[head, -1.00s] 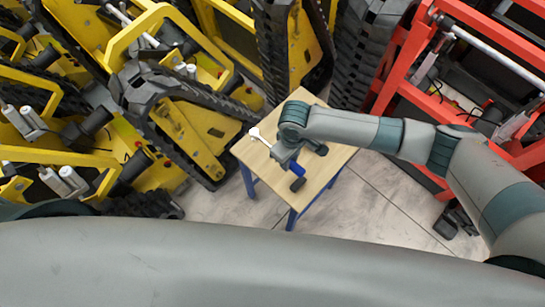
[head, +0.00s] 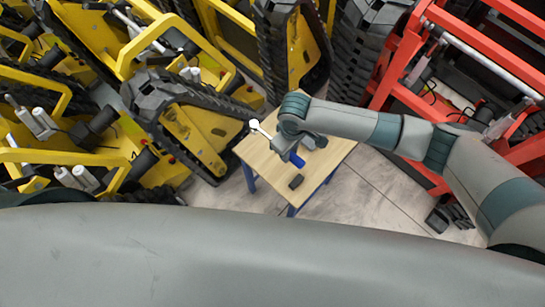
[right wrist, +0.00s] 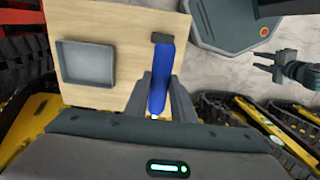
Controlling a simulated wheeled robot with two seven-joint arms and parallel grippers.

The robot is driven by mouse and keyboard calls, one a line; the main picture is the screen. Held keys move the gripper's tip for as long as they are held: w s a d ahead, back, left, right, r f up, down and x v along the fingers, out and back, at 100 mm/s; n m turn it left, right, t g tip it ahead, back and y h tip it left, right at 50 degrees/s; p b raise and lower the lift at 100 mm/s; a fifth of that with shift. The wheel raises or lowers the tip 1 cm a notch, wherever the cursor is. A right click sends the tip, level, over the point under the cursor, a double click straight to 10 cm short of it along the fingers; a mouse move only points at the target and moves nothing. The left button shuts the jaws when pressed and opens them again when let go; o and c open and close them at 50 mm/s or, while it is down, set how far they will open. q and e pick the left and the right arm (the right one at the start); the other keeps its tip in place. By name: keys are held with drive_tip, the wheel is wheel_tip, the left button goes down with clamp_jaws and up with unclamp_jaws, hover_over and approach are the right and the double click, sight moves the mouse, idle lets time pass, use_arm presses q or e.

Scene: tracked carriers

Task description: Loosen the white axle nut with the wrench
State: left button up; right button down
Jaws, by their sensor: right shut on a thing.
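The wrench has a white head (head: 254,124) and a blue handle (head: 297,159). My right gripper (head: 280,145) is shut on the wrench, which is tilted over the small table with its head pointing up and left in the head view. In the right wrist view the blue handle (right wrist: 160,75) runs out between the fingers. My left gripper (right wrist: 264,66) shows small at the right of that view, with its fingers apart and nothing seen in them. I cannot pick out the white axle nut with certainty.
The wooden table (head: 265,165) bears a small dark block (head: 296,181) and a grey tray (right wrist: 85,63). Yellow tracked carriers (head: 200,130) crowd the left and back. A red-framed machine (head: 400,75) stands at the right.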

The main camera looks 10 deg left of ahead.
drive_tip(key=shift+s+r+p, duration=0.15)
drive_tip(key=shift+s+p, duration=0.1)
drive_tip(key=shift+p, duration=0.1)
drive_tip(key=s+p, duration=0.4)
drive_tip(key=s, duration=1.5)
drive_tip(key=shift+s+p, duration=0.25)
drive_tip(key=shift+p, duration=0.1)
